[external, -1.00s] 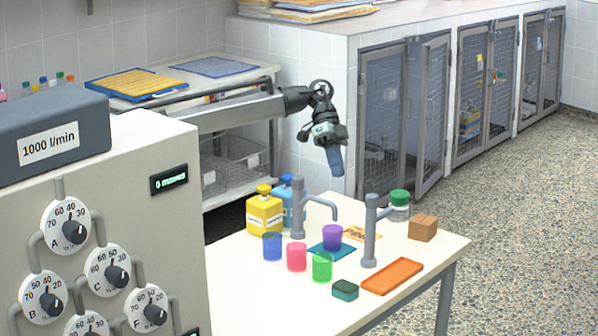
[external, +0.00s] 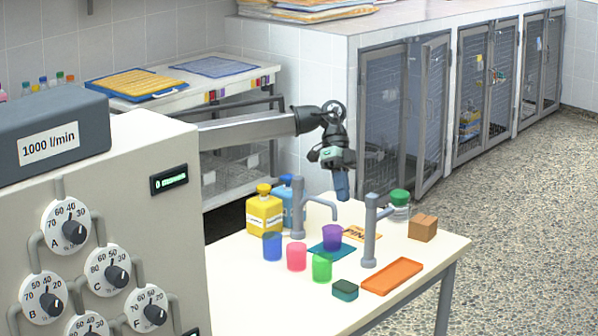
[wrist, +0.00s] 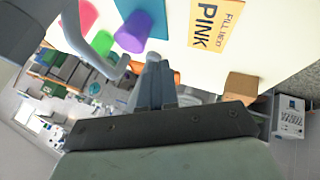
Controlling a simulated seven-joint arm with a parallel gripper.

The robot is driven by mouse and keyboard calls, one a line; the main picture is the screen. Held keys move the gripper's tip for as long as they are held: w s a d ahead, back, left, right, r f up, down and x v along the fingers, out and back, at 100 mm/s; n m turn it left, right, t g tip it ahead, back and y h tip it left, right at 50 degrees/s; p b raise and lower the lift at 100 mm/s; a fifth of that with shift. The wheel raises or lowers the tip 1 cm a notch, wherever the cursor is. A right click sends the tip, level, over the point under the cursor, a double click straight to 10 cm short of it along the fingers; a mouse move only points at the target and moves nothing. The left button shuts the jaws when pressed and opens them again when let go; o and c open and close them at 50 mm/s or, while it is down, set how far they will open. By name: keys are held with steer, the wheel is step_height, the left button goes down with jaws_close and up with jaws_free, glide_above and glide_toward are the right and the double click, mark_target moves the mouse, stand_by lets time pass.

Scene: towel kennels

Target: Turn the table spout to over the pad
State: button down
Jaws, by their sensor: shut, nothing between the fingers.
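Two grey spouts stand on the white table. The left spout (external: 298,208) has its arm pointing right, with the tip bent down. The right spout (external: 370,230) has a short arm toward the back right. A teal pad (external: 317,248) lies between them, with a purple cup (external: 328,234) at it; pad (wrist: 152,8) and cup (wrist: 132,32) also show in the wrist view. My gripper (external: 342,198) is shut and empty, above the table near the left spout's tip. A grey spout (wrist: 92,48) is left of my fingers (wrist: 155,75) in the wrist view; I cannot tell which.
Blue (external: 272,246), pink (external: 297,257) and green (external: 322,267) cups stand in front. A yellow bottle (external: 264,216), green-lidded jar (external: 399,205), cardboard box (external: 422,228), orange tray (external: 392,276) and teal box (external: 345,290) are around. A "PINK" card (wrist: 215,24) lies flat.

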mark_target(333, 208)
steer(key=shift+s+a+f, duration=0.3)
steer(key=shift+s, duration=0.5)
steer(key=shift+s+a+f, duration=0.3)
steer(key=shift+s, duration=0.55)
steer(key=shift+s+a+f, duration=0.3)
steer(key=shift+s, duration=0.5)
steer(key=shift+s+a, duration=0.5)
steer(key=shift+s, duration=0.4)
steer(key=w+d+r, duration=0.2)
steer(key=w+r, duration=0.6)
steer(key=w, duration=0.2)
steer(key=shift+w, duration=0.15)
